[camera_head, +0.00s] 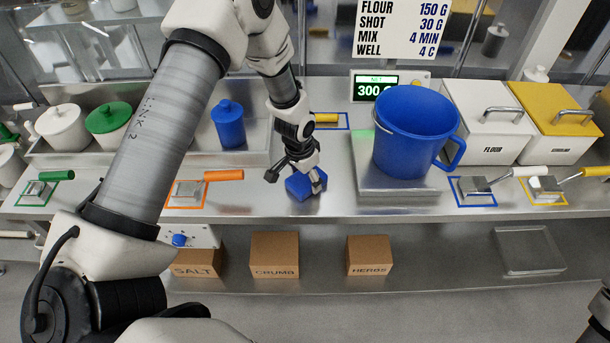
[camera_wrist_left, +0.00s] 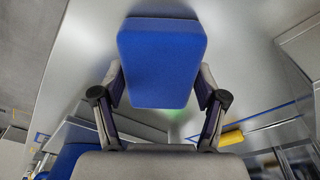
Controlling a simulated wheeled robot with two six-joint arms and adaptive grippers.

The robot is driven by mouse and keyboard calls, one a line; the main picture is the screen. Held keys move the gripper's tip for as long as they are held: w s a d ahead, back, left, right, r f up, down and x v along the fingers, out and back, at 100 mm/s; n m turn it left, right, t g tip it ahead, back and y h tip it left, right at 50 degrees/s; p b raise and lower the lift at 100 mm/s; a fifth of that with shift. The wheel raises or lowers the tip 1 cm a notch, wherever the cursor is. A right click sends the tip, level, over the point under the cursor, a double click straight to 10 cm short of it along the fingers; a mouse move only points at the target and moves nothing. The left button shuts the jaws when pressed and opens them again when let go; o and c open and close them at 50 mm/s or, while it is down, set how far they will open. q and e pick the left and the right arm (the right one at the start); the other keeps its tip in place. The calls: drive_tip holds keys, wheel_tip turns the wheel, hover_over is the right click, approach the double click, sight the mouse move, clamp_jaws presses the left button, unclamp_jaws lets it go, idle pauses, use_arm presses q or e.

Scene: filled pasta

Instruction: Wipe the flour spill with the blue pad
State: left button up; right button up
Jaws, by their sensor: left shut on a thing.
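The blue pad (camera_head: 299,187) is a small block at the front part of the steel counter, below the head view's centre. My left gripper (camera_head: 302,177) points down and is shut on it. In the left wrist view the blue pad (camera_wrist_left: 162,62) sits between the two fingers of my left gripper (camera_wrist_left: 160,92), its broad face toward the camera. The pad is at or just above the counter; I cannot tell whether it touches. I cannot make out the flour spill; the pad and gripper may hide part of it. My right gripper is not in view.
A big blue bucket (camera_head: 408,135) stands on a scale (camera_head: 398,182) right of the pad. An orange-handled scraper (camera_head: 222,176) lies left. A lidded blue canister (camera_head: 228,125) and white flour bin (camera_head: 487,127) stand behind. Bare counter (camera_head: 250,201) lies around the pad.

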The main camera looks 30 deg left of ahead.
use_arm(q)
wheel_tip(320, 180, up, 3)
drive_tip(key=shift+s+d+r+p, duration=0.1)
drive_tip(key=shift+s+d+p, duration=0.05)
drive_tip(key=shift+p, duration=0.6)
drive_tip(key=shift+w+a+r+p, duration=0.1)
drive_tip(key=shift+w+r+p, duration=0.05)
drive_tip(key=shift+r+p, duration=0.3)
drive_tip(key=shift+w+a+r+p, duration=0.1)
drive_tip(key=shift+r+p, duration=0.3)
wheel_tip(320, 180, up, 2)
drive_tip(key=shift+s+d+r+p, duration=0.15)
drive_tip(key=shift+r+p, duration=0.1)
drive_tip(key=shift+p, duration=0.6)
drive_tip(key=shift+r, duration=0.3)
drive_tip(key=shift+r+p, duration=0.1)
drive_tip(key=shift+p, duration=0.2)
